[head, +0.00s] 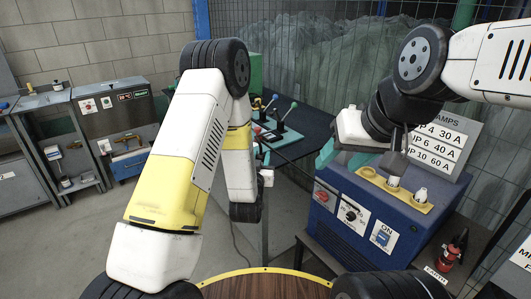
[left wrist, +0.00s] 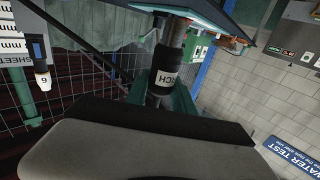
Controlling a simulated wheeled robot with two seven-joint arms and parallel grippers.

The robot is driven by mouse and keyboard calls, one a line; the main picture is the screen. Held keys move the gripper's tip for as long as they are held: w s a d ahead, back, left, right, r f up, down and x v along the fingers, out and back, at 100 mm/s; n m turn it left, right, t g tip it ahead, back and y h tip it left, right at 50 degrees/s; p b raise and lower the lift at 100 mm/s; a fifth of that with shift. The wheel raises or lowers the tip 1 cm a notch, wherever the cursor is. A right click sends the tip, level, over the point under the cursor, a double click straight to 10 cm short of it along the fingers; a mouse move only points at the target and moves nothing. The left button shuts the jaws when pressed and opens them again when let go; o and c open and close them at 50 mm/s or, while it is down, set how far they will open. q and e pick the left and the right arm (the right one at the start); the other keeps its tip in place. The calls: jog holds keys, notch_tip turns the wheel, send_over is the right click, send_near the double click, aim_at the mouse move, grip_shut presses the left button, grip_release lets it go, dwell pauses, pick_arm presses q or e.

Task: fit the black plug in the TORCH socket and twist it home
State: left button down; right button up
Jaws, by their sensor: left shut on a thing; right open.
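The black plug (left wrist: 165,72) is in the left wrist view. It is a dark cylinder with a white label, partly legible as "CH". My left gripper (left wrist: 163,92) is shut on it, with a teal finger on each side. In the head view my left gripper (head: 264,164) is left of the blue machine, partly hidden by my forearm; the plug cannot be made out there. My right gripper (head: 343,155) is open, above the machine's near left top edge. The blue machine (head: 330,235) has a front panel with a red control, a dial and an ON label. I cannot pick out the TORCH socket.
A yellow holder (head: 392,188) with small white pieces is on the machine's top. A dark table (head: 310,125) with levers on a teal base is behind my left arm. Floor at the left is clear.

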pick_arm(q)
jog(key=shift+w+d+f, duration=0.25)
jog(key=shift+w+f, duration=0.5)
jog(key=shift+w, duration=1.9)
jog(key=shift+w+d+f, duration=0.25)
jog(key=shift+w+f, duration=0.5)
jog(key=shift+w, duration=1.95)
jog(key=shift+w+d+f, duration=0.25)
jog(key=shift+w+f, duration=0.5)
jog(key=shift+w, duration=1.9)
jog(key=shift+f, duration=0.1)
jog(key=c, duration=1.1)
grip_release()
